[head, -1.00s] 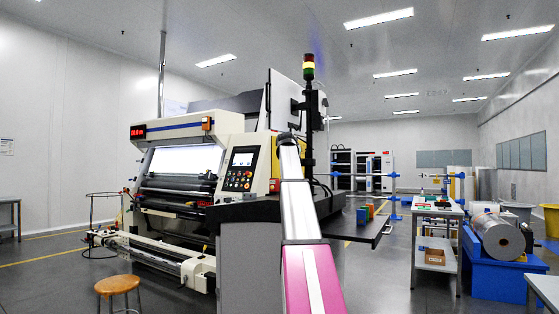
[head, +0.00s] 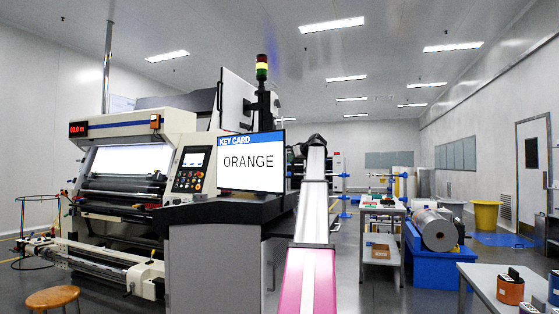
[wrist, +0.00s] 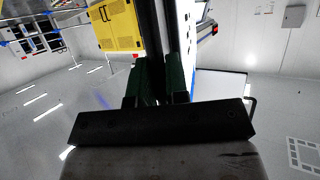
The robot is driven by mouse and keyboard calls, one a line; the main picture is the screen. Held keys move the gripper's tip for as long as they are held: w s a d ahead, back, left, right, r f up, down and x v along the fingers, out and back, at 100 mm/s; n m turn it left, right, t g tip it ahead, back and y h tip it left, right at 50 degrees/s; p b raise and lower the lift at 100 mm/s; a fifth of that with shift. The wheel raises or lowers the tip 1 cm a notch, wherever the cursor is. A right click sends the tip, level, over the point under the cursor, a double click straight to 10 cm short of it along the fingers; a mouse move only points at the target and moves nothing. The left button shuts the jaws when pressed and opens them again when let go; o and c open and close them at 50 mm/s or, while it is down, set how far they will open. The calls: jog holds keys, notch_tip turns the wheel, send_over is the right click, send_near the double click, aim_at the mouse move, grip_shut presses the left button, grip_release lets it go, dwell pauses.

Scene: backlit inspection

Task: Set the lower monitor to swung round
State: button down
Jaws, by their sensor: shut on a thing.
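The lower monitor (head: 252,180) stands over the dark console top in the head view. Its screen faces me and reads "KEY CARD" on a blue band and "ORANGE" below. The upper monitor (head: 231,108) is above it, turned nearly edge-on beside the signal-light pole. My arm reaches to the right of the lower monitor, and my gripper's fingers are not clear in the head view. In the wrist view my gripper (wrist: 154,80) has its dark green fingers on either side of a dark upright edge, apparently the lower monitor's, and is shut on it.
The inspection machine (head: 125,165) with its lit panel and rollers is at the left. A wooden stool (head: 53,299) stands at the lower left. A small table (head: 383,211), a blue roll stand (head: 432,246) and a grey table (head: 490,288) are at the right. Floor is open between them.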

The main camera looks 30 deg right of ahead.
jog(key=w+d+n+y, duration=0.1)
jog(key=d, duration=0.7)
jog(key=shift+d+y, duration=0.2)
jog(key=shift+y, duration=0.1)
jog(key=c, duration=1.1)
grip_release()
jog(key=shift+w, duration=0.1)
jog(key=shift+c, duration=0.2)
jog(key=v, duration=1)
jog(key=shift+s+r, duration=0.25)
jog(key=shift+s, duration=0.05)
jog(key=shift+d, duration=0.1)
